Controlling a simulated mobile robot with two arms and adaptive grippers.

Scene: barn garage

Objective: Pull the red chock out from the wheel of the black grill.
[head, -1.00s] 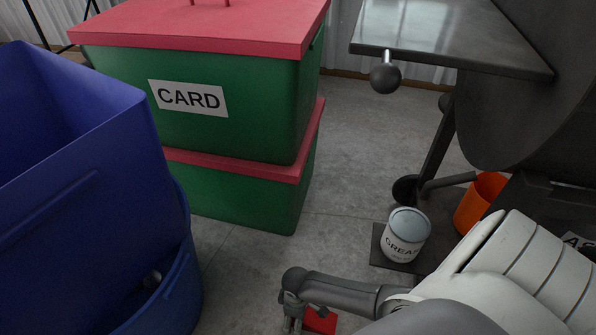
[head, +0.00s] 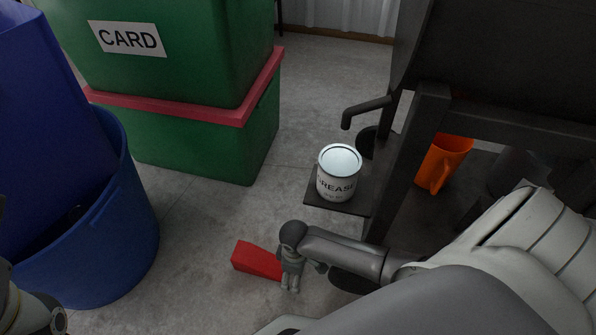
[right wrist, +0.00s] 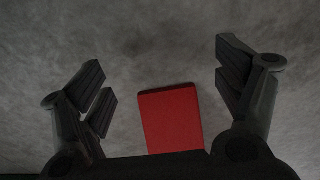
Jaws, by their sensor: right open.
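The red chock (head: 256,261) lies on the concrete floor, its right end hidden behind my right gripper (head: 291,284). In the right wrist view, my right gripper (right wrist: 162,85) is open, with its fingers wide apart. The red chock (right wrist: 171,119) lies between and below them, with clear floor on both sides and no visible contact. The black grill (head: 420,140) stands at the right. A dark wheel (head: 349,283) shows partly under my right forearm. My gripper hides whether the chock touches it. My left gripper's jaws are not in view.
A grease can (head: 341,173) stands on the grill's low shelf (head: 322,198), with an orange jug (head: 443,160) behind. Green boxes (head: 205,140) with red lids and a blue bin (head: 110,240) stand at left. Floor left of the chock is clear.

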